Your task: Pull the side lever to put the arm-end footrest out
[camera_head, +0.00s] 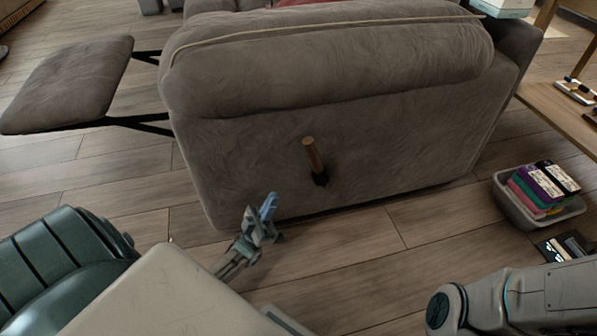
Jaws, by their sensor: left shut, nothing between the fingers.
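The side lever (313,155) is a short wooden handle with a dark base on the side of the grey-brown recliner sofa (240,150). It leans with its top slightly to the left. The footrest (70,83) is a padded panel at the left, held out from the sofa on dark metal arms. My left gripper (269,206) is shut and empty, in front of the sofa's lower side. It is below and left of the lever, apart from it. My right arm shows at the lower right, but its gripper is out of view.
A grey bin (535,215) with coloured cases stands on the wooden floor (345,240) right of the sofa. A dark case (565,246) lies below it. A wooden table (560,110) is at the right edge.

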